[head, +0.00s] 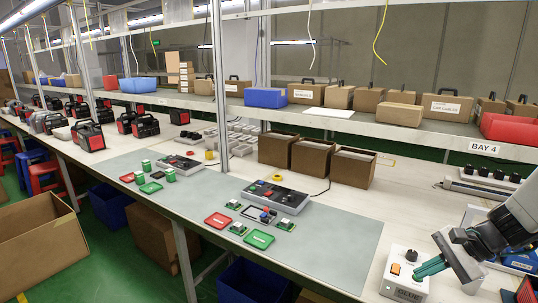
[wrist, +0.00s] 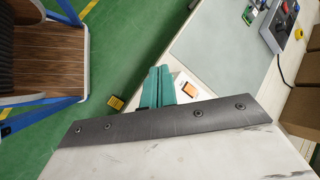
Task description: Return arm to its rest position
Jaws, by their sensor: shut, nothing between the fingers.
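My arm comes in at the lower right of the head view. My gripper (head: 418,274) has teal fingers, shut and empty, pointing left and slightly down. In the head view they overlap the right side of a white switch box (head: 392,284) with an orange switch and a black knob. I cannot tell whether they touch it. In the wrist view the gripper (wrist: 158,72) shows as teal fingers side by side beyond the dark bracket. The white box (wrist: 197,88) is just right of them, partly hidden by the bracket.
A grey-green mat (head: 330,252) on the bench holds a grey control box (head: 275,197), small boards and coloured trays. Open cardboard bins (head: 352,168) stand behind. A shelf edge (head: 484,145) runs above the bench. Green floor (wrist: 135,40) and a wood-topped stool (wrist: 40,55) show left of the bench edge.

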